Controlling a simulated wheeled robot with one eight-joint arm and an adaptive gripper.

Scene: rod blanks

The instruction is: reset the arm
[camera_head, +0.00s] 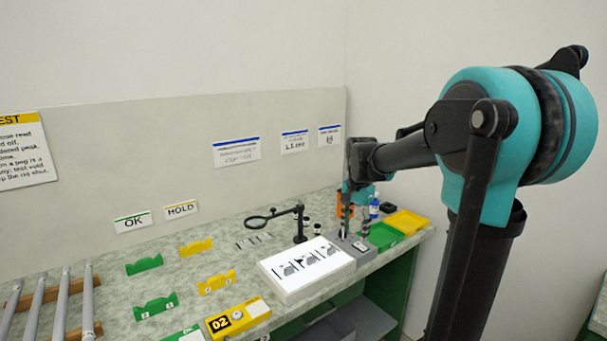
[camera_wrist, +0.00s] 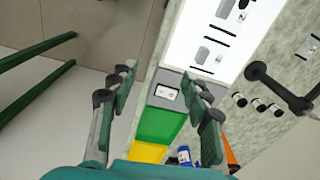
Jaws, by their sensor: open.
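My teal and black arm reaches in from the right in the head view. My gripper (camera_head: 355,226) points down at the far right part of the bench, close to a small grey block with a switch plate (camera_head: 358,247). In the wrist view the two fingers of my gripper (camera_wrist: 163,90) stand wide apart with nothing between them. The grey block (camera_wrist: 178,82) shows beyond the gap; I cannot tell the height above it.
Green (camera_head: 384,236) and yellow (camera_head: 407,222) trays lie right. A magnifier stand (camera_head: 300,222), an orange item (camera_wrist: 232,158) and a blue-labelled bottle (camera_head: 374,209) are close. Metal rods (camera_head: 62,300) rest far left.

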